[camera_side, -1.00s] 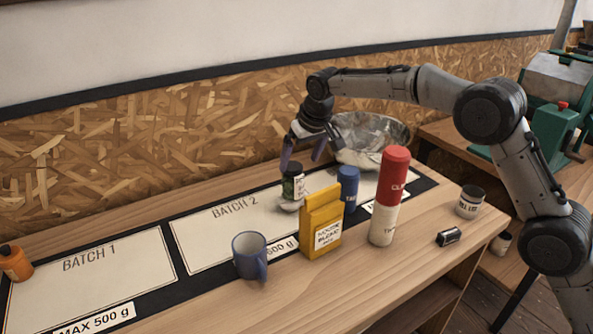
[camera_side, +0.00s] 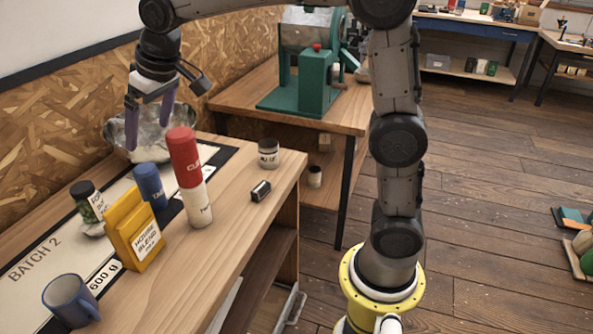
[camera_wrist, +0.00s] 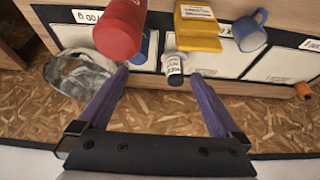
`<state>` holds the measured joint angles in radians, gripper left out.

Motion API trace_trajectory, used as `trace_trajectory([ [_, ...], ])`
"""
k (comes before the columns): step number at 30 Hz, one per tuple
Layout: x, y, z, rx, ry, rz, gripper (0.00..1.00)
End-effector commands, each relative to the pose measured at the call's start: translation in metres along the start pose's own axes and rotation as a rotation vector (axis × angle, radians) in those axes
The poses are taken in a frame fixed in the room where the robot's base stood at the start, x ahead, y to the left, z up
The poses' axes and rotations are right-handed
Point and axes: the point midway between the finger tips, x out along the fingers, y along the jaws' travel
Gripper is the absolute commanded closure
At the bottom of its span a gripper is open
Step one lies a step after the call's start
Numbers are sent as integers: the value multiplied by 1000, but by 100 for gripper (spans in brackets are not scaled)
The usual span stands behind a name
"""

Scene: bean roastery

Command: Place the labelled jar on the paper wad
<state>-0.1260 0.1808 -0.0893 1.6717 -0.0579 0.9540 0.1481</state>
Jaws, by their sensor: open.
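The labelled jar (camera_side: 88,203), dark with a black lid and pale label, stands on the whitish paper wad (camera_side: 92,229) in the side view. It leans in the picture much as its neighbours do, so I cannot tell if it is tilted. In the wrist view the jar (camera_wrist: 174,68) shows beyond and between my fingers, with part of the wad (camera_wrist: 171,43) behind it. My gripper (camera_side: 148,136) is open and empty, above and apart from the jar, in front of the metal bowl in the side view. Its purple fingers also show in the wrist view (camera_wrist: 158,76).
A yellow bag (camera_side: 134,230), blue tin (camera_side: 150,185) and red-topped cylinder (camera_side: 186,165) stand close to the jar. The metal bowl (camera_side: 116,137) is at the back. A blue mug (camera_side: 70,298) is at the front. A small black block (camera_side: 261,191) and a white-labelled tin (camera_side: 268,155) lie farther right.

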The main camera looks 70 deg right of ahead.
Motion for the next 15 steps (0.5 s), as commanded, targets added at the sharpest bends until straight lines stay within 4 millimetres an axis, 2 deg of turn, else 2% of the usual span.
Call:
trace_trajectory([
  [1,-17,7,20,3,9,0,0],
  [3,-34,15,47,3,16,-1,0],
  [7,-59,28,104,3,29,0,0],
  [11,-73,37,166,3,40,1,0],
  [15,-76,44,226,3,54,3,0],
])
